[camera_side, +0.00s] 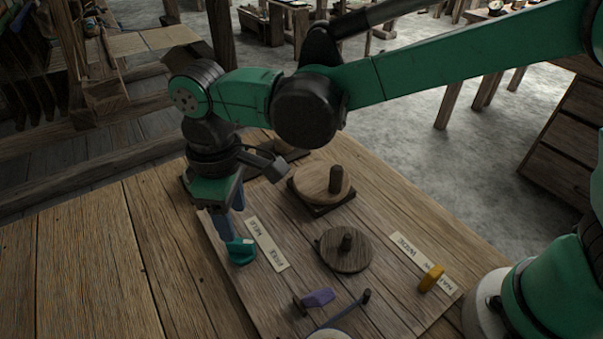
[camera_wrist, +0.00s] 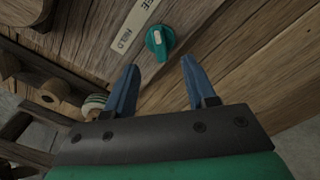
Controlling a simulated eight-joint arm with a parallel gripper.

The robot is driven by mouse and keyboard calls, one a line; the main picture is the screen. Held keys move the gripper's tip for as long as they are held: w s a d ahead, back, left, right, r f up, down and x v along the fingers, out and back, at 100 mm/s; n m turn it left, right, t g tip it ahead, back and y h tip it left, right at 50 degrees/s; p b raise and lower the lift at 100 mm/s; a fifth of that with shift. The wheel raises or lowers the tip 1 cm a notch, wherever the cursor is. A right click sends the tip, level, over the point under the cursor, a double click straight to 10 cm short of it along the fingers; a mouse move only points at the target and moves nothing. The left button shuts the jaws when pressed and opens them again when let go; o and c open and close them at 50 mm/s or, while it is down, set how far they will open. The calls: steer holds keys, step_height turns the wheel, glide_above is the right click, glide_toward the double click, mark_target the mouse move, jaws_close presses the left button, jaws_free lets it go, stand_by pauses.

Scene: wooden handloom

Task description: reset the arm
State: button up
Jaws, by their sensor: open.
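My gripper (camera_side: 230,222) is open and points down just above a teal knob (camera_side: 241,251) on the wooden board (camera_side: 290,290). In the wrist view my two blue fingers (camera_wrist: 159,66) stand apart with nothing between them. There the teal knob (camera_wrist: 160,42) with its pale mark shows beyond the fingertips, roughly midway between them. In the side view the fingers partly overlap the knob's back edge; I cannot tell whether they touch it. A label strip (camera_side: 267,244) reading FREE and HELD lies beside the knob.
Two round wooden discs with pegs, one farther back (camera_side: 312,181) and one nearer (camera_side: 338,256), stand right of my gripper. A yellow knob (camera_side: 431,278) sits by a NARROW/WIDE label (camera_side: 405,250). The tabletop (camera_side: 90,280) at left is clear.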

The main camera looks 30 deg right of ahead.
steer(key=d+r+m+t+y, duration=0.1)
steer(key=d+r+m+t, duration=0.35)
steer(key=d, duration=0.95)
steer(key=s+d+m+t+h, duration=0.1)
steer(key=s+d+m, duration=0.3)
steer(key=d, duration=0.6)
steer(key=shift+s+r+m+t, duration=0.3)
steer(key=shift+s+m+t, duration=0.1)
steer(key=shift+m+t, duration=0.35)
